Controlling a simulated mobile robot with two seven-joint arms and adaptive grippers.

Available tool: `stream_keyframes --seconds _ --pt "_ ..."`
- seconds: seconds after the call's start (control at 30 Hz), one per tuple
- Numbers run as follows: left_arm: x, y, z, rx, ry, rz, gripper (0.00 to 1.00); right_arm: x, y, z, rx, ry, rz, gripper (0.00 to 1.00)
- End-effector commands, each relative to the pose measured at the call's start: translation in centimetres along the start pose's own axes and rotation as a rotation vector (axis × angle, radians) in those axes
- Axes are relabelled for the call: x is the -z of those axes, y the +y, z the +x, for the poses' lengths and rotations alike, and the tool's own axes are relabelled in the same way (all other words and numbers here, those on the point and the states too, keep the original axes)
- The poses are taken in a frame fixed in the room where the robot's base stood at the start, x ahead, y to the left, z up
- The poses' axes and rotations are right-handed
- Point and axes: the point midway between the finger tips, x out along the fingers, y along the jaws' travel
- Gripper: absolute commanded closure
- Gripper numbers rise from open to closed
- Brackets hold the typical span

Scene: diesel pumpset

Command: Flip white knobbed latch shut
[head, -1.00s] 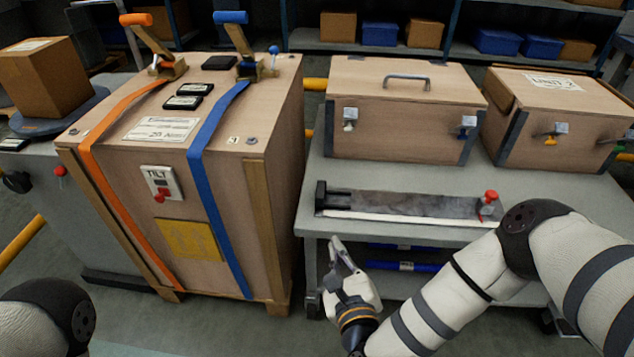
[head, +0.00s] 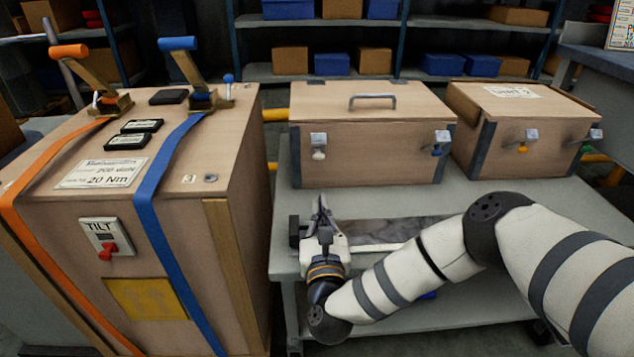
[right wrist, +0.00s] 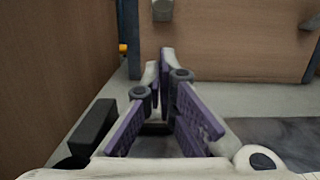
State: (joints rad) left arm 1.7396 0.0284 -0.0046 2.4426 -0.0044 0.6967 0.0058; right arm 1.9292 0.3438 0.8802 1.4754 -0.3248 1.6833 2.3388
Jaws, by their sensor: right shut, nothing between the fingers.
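The white knobbed latch (head: 318,146) is on the front left of the middle wooden box (head: 370,150). Its metal plate sits at the top and its white knob hangs below. In the right wrist view part of the latch (right wrist: 162,10) shows at the top edge. My right gripper (head: 322,205) is shut and empty, above the left end of the grey table, in front of and below the latch, not touching it. In the right wrist view its fingertips (right wrist: 158,65) point toward the box front. A blue-knobbed latch (head: 441,143) is at the box's right. My left gripper is out of view.
A large strapped crate (head: 232,240) stands close on the left. A dark metal strip with a black end block (head: 295,231) lies on the table (head: 460,190) beneath my right arm. Another wooden box (head: 515,145) with a yellow-knobbed latch stands to the right.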

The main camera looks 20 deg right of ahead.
Motion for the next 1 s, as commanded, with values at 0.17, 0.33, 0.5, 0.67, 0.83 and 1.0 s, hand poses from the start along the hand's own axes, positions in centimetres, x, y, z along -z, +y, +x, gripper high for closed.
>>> stream_keyframes --seconds 0.17,0.33,0.5,0.67,0.83,1.0 --pt "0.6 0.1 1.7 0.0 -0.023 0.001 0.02 0.5 0.0 3.8 0.002 0.001 -0.001 1.0" --pt "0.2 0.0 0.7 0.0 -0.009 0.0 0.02 -2.4 0.0 5.8 0.001 -0.007 0.002 1.0" --pt "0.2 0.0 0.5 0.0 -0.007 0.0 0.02 -2.9 0.0 6.5 -0.001 -0.002 0.001 1.0" --pt "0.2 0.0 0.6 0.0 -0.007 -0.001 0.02 -2.9 0.0 6.5 -0.001 0.0 0.001 1.0" --pt "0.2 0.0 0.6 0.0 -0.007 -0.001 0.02 -2.9 0.0 6.5 -0.001 0.001 0.0 1.0" --pt "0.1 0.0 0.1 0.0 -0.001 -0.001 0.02 -3.3 0.0 6.5 -0.001 0.024 0.002 1.0"
